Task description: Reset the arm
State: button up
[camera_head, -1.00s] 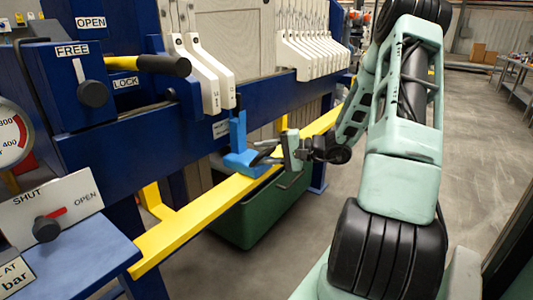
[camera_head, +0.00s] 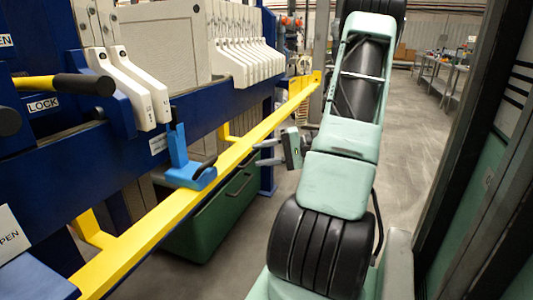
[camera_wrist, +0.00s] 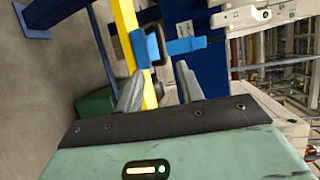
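My gripper (camera_head: 268,152) hangs in the air to the right of the yellow rail, with its fingers pointing left toward the press. In the wrist view its two fingers (camera_wrist: 160,88) stand apart with nothing held between them. My gripper is open. A blue L-shaped piece (camera_head: 190,172) is at the yellow rail, below the white plate handles. It is apart from my fingers, with a clear gap. The blue piece also shows beyond the fingertips in the wrist view (camera_wrist: 186,45). My arm rises bent on the right side of the head view.
The yellow rail (camera_head: 160,230) runs along the dark blue press frame (camera_head: 200,112). White plate handles (camera_head: 150,90) line the frame. A green bin (camera_head: 205,225) stands beneath the rail. Grey floor (camera_head: 400,140) is open to the right, with a dark upright (camera_head: 480,120) at the far right.

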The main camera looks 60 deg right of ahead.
jog(key=shift+s+d, duration=0.15)
jog(key=shift+s, duration=0.2)
jog(key=shift+w, duration=0.1)
dwell(0.3)
